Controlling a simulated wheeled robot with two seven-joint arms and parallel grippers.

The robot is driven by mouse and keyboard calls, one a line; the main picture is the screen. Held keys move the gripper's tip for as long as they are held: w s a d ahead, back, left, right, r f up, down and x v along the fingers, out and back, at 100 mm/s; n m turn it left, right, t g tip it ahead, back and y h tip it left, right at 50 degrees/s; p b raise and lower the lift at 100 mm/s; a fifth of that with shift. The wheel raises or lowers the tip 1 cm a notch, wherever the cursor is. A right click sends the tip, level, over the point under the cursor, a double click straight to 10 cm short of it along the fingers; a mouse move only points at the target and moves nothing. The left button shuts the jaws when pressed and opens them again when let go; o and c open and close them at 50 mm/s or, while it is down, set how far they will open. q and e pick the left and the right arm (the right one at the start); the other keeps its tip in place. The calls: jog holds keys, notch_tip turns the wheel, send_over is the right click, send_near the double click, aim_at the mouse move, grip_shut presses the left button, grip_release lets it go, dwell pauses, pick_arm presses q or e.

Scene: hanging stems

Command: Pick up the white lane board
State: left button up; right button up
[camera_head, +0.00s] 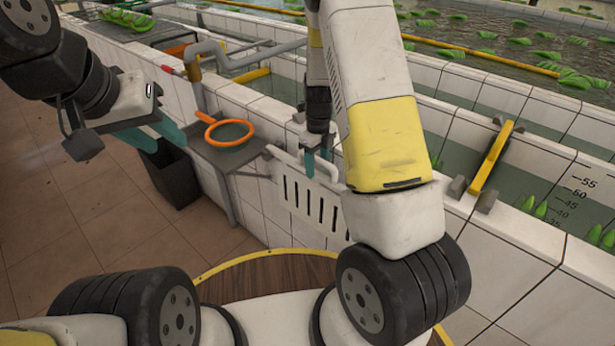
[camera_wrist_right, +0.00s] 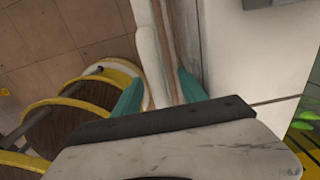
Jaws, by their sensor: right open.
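The white lane board (camera_head: 291,185) is an upright panel with a row of dark slots, set against the near side of the tiled basin wall. Part of it is hidden behind my right arm. My right gripper (camera_head: 317,163) points down at the board's top edge. In the right wrist view its teal fingers (camera_wrist_right: 160,92) are apart, with the board's white edge (camera_wrist_right: 148,45) between them; I cannot tell whether either finger touches it. My left gripper (camera_head: 158,136) is open and empty at the left, above the floor and away from the board.
An orange-rimmed hoop (camera_head: 213,119) lies on a grey shelf (camera_head: 238,156) left of the board. A dark bin (camera_head: 172,175) stands below it. A yellow bar (camera_head: 492,158) with grey ends crosses the basin wall at right. Water channels with green plants lie behind.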

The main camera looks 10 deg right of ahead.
jog(key=shift+f, duration=0.55)
grip_shut()
jog(key=shift+r, duration=0.1)
